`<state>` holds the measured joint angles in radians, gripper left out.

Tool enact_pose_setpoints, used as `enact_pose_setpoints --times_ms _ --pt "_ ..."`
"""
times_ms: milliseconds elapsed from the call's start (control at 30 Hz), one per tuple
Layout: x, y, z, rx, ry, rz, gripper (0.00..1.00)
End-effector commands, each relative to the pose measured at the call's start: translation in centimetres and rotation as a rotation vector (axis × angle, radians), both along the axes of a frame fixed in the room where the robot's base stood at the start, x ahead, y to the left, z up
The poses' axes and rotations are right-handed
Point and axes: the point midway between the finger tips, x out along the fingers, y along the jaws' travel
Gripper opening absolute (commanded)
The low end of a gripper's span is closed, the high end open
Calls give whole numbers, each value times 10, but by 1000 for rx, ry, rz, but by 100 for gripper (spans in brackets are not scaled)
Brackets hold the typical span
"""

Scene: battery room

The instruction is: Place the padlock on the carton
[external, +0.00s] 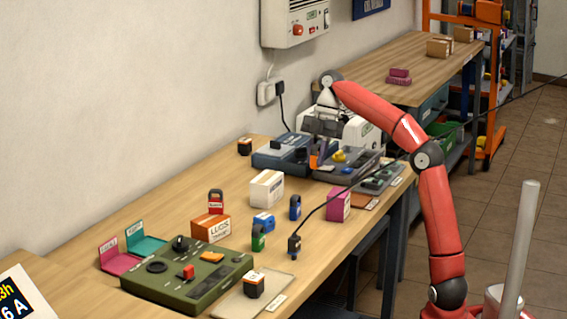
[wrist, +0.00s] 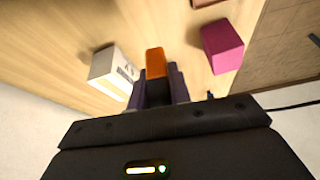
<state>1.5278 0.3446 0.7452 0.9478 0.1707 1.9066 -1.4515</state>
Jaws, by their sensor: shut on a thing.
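My gripper (external: 317,152) is shut on an orange thing (external: 314,163), held above the bench near the grey trays. In the wrist view the orange thing (wrist: 155,62) sits between the purple fingers of my gripper (wrist: 158,88); I cannot tell whether it is a padlock. A white carton (external: 267,190) stands left of my gripper, and shows in the wrist view (wrist: 113,74). An orange carton (external: 211,228) with a red padlock (external: 216,202) on top stands nearer. A green padlock (external: 258,238) and a blue padlock (external: 295,208) stand upright on the bench.
A magenta box (external: 338,204) stands near the bench's right edge. A green control panel (external: 185,280), a blue block (external: 264,221) and a black plug with a cable (external: 295,245) lie nearer. Grey trays (external: 345,163) with parts lie behind. Bare wood surrounds the white carton.

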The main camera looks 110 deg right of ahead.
Motion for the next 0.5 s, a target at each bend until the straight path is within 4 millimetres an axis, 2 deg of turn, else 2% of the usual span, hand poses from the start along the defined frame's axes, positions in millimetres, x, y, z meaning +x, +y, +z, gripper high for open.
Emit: enact_pose_setpoints --times_ms 167,500 --pt "28 -10 9 -2 -3 -218 0" --pt "108 -24 23 -2 -5 -834 0"
